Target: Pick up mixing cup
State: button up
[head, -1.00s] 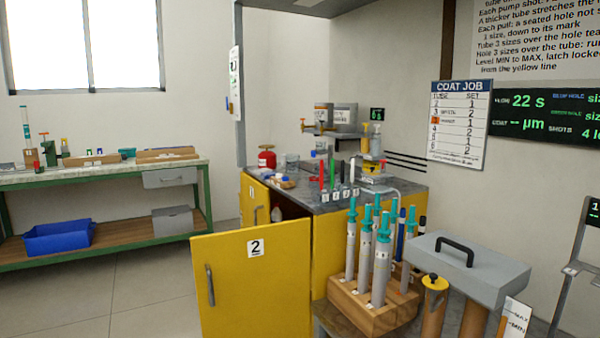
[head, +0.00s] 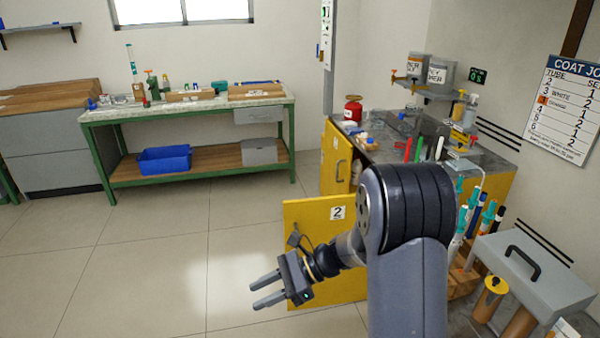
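I cannot single out a mixing cup for certain; the small items on the grey-topped counter (head: 385,152) at the right are tiny, and my arm hides part of that area. My gripper (head: 257,294) hangs over the floor in front of the yellow cabinet door marked 2 (head: 305,221). Its two fingers point left, stand apart and hold nothing. It is well away from the counter top.
The yellow door stands swung open into the floor space. A red can (head: 353,108) is on the counter. A grey box with a handle (head: 530,270) is at the lower right. A green-framed bench (head: 192,107) with a blue bin (head: 165,159) is at the back. The floor at left is clear.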

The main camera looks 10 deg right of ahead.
aim_at(399, 148)
jog(key=i+j+u, duration=0.75)
jog(key=i, duration=0.25)
jog(key=i+j+u, duration=0.2)
jog(key=i+u, duration=0.2)
jog(key=i, duration=0.15)
jog(key=i+z, duration=0.3)
jog(key=i, duration=0.3)
jog(key=i+z, duration=0.3)
jog(key=i, duration=0.25)
jog(key=i+j+z, duration=0.35)
jog(key=i, duration=0.25)
jog(key=i+l+z, duration=0.15)
jog(key=i+z, duration=1.05)
jog(key=i+j+z, duration=0.2)
jog(key=z, duration=0.2)
jog(key=i+l+z, duration=0.15)
jog(key=z, duration=0.3)
jog(key=i+z, duration=0.3)
jog(key=z, duration=0.2)
jog(key=i+z, duration=0.25)
jog(key=z, duration=0.2)
jog(key=i+j+z, duration=0.2)
jog(key=z, duration=0.3)
jog(key=i+z, duration=0.4)
jog(key=i+j+z, duration=0.1)
jog(key=z, duration=0.3)
jog(key=i+j+z, duration=0.25)
jog(key=i+z, duration=0.15)
